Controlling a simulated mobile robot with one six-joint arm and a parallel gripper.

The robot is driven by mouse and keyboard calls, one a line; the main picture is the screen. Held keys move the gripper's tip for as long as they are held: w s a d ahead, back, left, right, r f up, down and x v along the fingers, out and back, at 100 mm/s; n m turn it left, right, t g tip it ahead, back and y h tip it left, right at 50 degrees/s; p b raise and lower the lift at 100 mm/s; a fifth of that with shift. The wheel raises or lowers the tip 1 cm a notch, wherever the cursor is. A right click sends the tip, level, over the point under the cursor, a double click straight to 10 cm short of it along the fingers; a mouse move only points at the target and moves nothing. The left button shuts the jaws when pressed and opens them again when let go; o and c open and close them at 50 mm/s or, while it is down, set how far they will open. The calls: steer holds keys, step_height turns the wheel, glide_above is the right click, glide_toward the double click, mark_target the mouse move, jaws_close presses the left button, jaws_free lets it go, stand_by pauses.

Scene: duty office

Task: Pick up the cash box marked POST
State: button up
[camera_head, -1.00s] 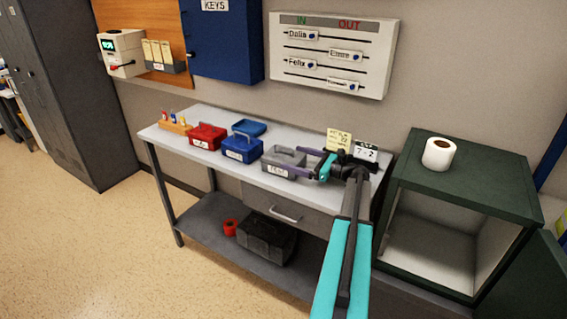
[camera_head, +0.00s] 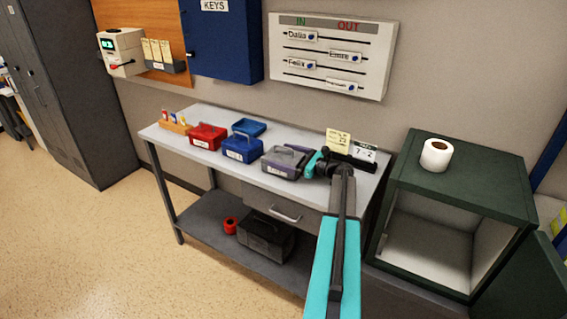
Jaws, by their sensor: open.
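The grey cash box (camera_head: 279,166) stands on the bench, the rightmost of three boxes in a row. Its front label is small; it looks like POST but is hard to read.
A blue cash box (camera_head: 241,151) and a red cash box (camera_head: 207,138) stand to the left. A blue tray (camera_head: 249,127) lies behind them.

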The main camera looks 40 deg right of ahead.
steer(key=shift+c, duration=0.3)
steer(key=shift+r, duration=0.1)
steer(key=c, duration=1.6)
steer(key=shift+r, duration=0.1)
steer(key=shift+r+b, duration=1.2)
steer(key=shift+r, duration=3.7)
